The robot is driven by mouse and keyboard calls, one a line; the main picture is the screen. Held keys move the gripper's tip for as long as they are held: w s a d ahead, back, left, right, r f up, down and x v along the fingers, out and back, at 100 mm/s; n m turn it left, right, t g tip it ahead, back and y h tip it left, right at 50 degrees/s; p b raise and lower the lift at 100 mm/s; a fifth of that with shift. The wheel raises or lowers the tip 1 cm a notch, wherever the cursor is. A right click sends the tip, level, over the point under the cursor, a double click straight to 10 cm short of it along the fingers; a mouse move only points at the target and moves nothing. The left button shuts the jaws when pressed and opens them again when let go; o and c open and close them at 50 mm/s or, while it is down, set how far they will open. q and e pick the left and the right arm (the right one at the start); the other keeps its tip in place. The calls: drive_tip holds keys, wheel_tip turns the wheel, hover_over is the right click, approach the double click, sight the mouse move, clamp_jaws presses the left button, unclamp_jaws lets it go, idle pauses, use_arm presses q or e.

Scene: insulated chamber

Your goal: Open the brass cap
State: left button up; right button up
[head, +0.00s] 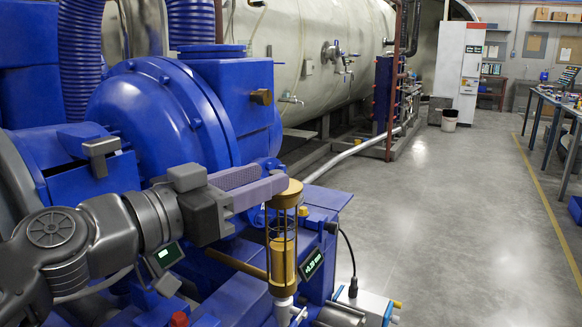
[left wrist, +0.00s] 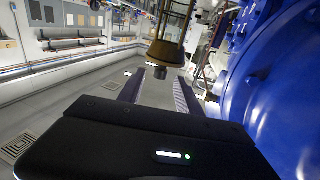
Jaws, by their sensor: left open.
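The brass cap (head: 290,193) sits on top of an upright cylindrical cage of thin rods with a yellow-brown cylinder inside. My left gripper (head: 268,182) comes in level from the left, with its fingertips at the cap's left side. The near fingertip overlaps the cap's edge in the head view. In the left wrist view the cap (left wrist: 167,55) appears just beyond the fingertips, roughly in line with the gap between the two fingers. The left gripper is open and holds nothing. I cannot tell whether either finger touches the cap. My right gripper is out of view.
The blue machine (head: 155,110) stands close behind and left of the cage. A small display (head: 312,263) sits just right of the cage. A black cable (head: 351,255) and a white-blue box (head: 365,305) lie low at right. Open grey floor (head: 450,220) extends right.

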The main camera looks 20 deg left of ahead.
sight(291, 183)
use_arm(q)
drive_tip(key=x, duration=0.6)
drive_tip(key=shift+w+d, duration=0.15)
drive_tip(key=shift+w, duration=0.25)
drive_tip(key=shift+c, duration=0.4)
clamp_jaws()
